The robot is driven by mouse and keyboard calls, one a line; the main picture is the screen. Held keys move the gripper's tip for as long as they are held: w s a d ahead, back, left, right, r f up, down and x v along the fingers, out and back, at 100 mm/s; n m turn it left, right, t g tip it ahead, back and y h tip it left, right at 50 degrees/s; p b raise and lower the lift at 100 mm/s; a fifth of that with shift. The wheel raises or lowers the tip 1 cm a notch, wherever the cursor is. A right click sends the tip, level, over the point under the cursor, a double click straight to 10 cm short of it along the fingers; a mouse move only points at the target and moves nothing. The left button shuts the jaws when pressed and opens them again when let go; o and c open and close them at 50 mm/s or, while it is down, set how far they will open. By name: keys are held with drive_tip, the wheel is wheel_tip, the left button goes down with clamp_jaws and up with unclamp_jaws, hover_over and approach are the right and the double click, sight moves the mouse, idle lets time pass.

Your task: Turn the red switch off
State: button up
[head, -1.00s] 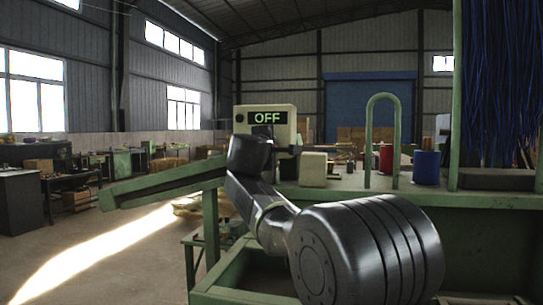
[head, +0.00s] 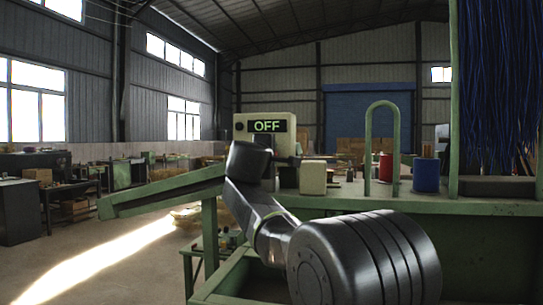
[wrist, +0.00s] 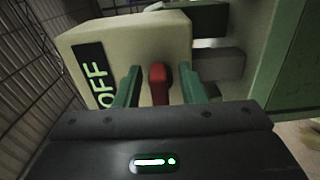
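A cream control box (head: 282,119) stands beyond my arm in the head view, with a dark display that reads OFF in green letters. The box also fills the upper middle of the wrist view (wrist: 150,38), tilted in the picture. The red switch (wrist: 158,84) sticks out from the box in the wrist view. My gripper (wrist: 160,71) is open, with one green finger on each side of the switch and a visible gap on both sides. In the head view my arm hides the switch and the gripper fingers.
A green bench (head: 450,207) carries a cream block (head: 312,178), a blue spool (head: 426,175), a red spool (head: 386,168) and a green hoop (head: 368,140) to the right of the box. Blue bristles (head: 497,80) hang at the far right. A green sloping rail (head: 150,192) extends left.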

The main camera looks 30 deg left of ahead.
drive_tip(key=shift+s, duration=0.1)
drive_tip(key=b+v, duration=0.1)
drive_tip(key=v, duration=1.2)
drive_tip(key=shift+s+b, duration=0.35)
drive_tip(key=shift+b, duration=0.05)
drive_tip(key=shift+w, duration=0.1)
drive_tip(key=p+x, duration=0.2)
drive_tip(key=x, duration=1.1)
drive_tip(key=shift+w, duration=0.35)
drive_tip(key=shift+s, duration=0.1)
